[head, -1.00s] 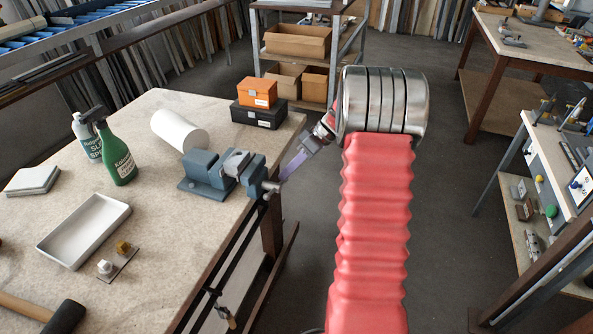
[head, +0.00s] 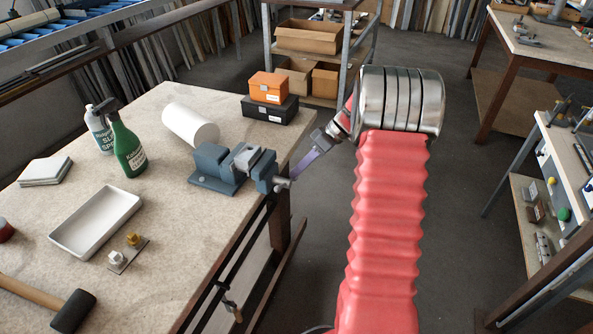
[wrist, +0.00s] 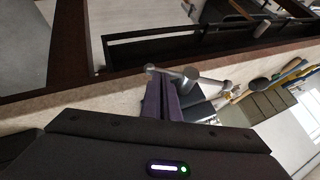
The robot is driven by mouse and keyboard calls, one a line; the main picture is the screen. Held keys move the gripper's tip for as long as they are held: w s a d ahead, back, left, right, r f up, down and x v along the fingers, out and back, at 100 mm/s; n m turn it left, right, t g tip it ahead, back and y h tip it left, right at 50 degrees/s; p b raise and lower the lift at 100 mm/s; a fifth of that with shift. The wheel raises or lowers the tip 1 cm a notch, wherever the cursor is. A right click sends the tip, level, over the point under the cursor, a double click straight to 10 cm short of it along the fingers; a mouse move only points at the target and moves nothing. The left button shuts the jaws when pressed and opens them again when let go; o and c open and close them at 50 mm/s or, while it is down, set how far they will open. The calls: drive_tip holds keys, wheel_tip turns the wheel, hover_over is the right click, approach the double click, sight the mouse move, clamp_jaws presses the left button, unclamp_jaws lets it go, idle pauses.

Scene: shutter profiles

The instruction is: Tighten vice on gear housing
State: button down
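The blue-grey vice (head: 214,170) stands at the right edge of the workbench. A grey metal piece, probably the gear housing (head: 246,158), sits at its jaws; whether both jaws touch it is unclear. The vice's handle (head: 283,184) projects past the bench edge and shows as a grey bar and screw end in the wrist view (wrist: 190,74). My gripper (head: 296,174) reaches down to this handle from the upper right. In the wrist view its purple fingers (wrist: 166,98) lie close together, with their tips at the bar. Whether they clamp it cannot be made out.
Behind the vice are a white roll (head: 190,125) and an orange box (head: 268,87) on a black case (head: 269,109). Open floor lies right of the bench.

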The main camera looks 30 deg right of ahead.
drive_tip(key=d+r, duration=0.7)
drive_tip(key=r, duration=0.3)
drive_tip(key=shift+s+d+r, duration=0.15)
drive_tip(key=shift+d+r, duration=0.15)
drive_tip(key=shift+r, duration=0.05)
